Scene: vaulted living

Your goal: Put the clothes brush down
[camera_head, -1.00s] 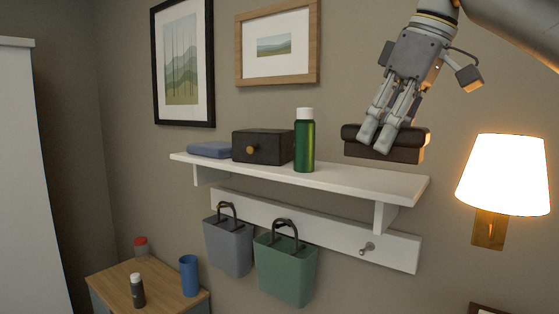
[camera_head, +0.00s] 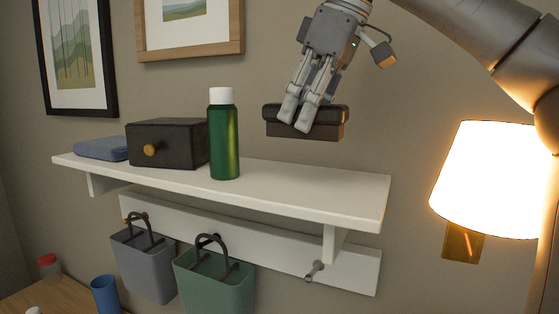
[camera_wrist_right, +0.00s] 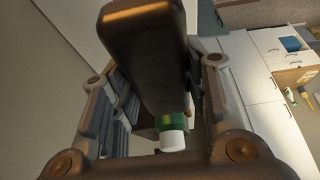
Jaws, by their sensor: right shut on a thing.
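My right gripper (camera_head: 303,112) is shut on the dark brown clothes brush (camera_head: 328,130) and holds it level above the right half of the white wall shelf (camera_head: 300,198). In the head view a gap shows between the brush and the shelf top. The brush also shows in the right wrist view (camera_wrist_right: 146,50), between the fingers. The shelf's right part is bare. My left gripper is not in view.
On the shelf stand a green bottle with a white cap (camera_head: 223,140), a dark box with a round knob (camera_head: 170,144) and a folded blue cloth (camera_head: 102,148). Grey (camera_head: 148,268) and green (camera_head: 215,285) bins hang below. A lit wall lamp (camera_head: 490,180) is at the right.

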